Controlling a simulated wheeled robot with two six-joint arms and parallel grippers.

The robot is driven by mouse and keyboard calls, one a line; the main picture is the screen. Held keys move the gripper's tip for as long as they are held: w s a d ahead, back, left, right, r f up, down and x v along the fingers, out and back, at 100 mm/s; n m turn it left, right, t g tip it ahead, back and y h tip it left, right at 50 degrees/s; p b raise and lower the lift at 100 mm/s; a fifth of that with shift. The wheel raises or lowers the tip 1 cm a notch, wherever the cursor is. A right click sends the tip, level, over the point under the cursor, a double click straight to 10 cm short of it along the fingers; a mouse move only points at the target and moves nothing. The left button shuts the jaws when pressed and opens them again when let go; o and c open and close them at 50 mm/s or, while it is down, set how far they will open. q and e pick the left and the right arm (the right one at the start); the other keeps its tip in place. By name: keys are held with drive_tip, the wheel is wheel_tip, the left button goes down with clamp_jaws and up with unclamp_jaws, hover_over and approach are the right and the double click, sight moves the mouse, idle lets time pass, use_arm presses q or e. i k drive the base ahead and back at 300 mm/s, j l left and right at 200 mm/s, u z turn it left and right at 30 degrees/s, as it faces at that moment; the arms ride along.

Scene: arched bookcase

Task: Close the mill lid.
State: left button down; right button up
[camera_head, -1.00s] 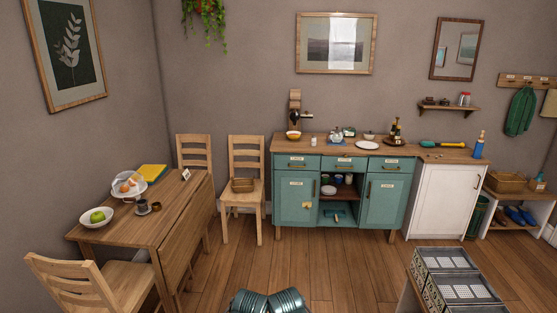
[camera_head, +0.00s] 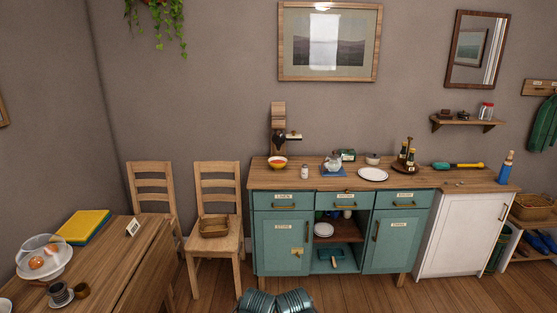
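What looks like the mill (camera_head: 278,126) is a wooden and black fixture against the wall, above the left end of the teal cabinet's worktop. A dark part with a small crank-like piece sticks out to its right. A bowl (camera_head: 277,163) with a red and yellow look sits below it. The mill is too small in view to tell how its lid stands. Neither gripper shows; only teal rounded parts of mine show at the bottom middle.
The teal cabinet (camera_head: 283,243) stands ahead, with a white cabinet (camera_head: 452,235) on its right. Two chairs (camera_head: 218,181) stand left of it. A wooden table (camera_head: 118,262) with a glass dome (camera_head: 43,254) fills the lower left. Some floor shows before the cabinets.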

sight(277, 109)
drive_tip(key=i+z, duration=0.2)
drive_tip(key=i, duration=0.4)
drive_tip(key=i+z, duration=0.15)
drive_tip(key=i, duration=0.45)
drive_tip(key=i+j+z, duration=0.2)
drive_tip(key=i, duration=0.35)
drive_tip(key=i+l, duration=0.1)
drive_tip(key=i, duration=0.3)
drive_tip(key=i+l, duration=0.15)
drive_tip(key=i, duration=0.25)
drive_tip(key=i+l, duration=0.1)
drive_tip(key=i, duration=0.35)
drive_tip(key=u, duration=0.05)
